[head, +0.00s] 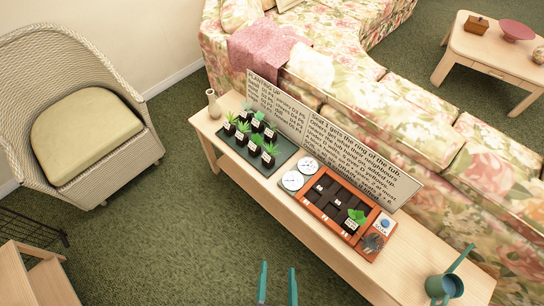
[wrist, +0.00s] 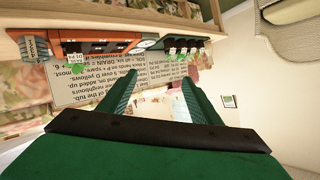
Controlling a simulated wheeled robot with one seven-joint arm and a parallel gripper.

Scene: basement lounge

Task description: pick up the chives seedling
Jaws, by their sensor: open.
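Several small green seedlings with white labels stand in dark pots on a dark tray (head: 227,146) on the long wooden table. The labels are too small to read, so I cannot tell which is the chives seedling. My gripper (head: 278,272) is open and empty, low in the head view, in front of the table and apart from the seedlings. In the wrist view its two teal fingers (wrist: 160,92) are spread with nothing between them. That view is upside down; the tray's edge with a few labels (wrist: 185,43) shows near the top, and most leaves are hidden.
An orange tub (head: 322,209) with dark soil and one leafy plant stands right of the tray. A text board (head: 325,135) rises behind.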

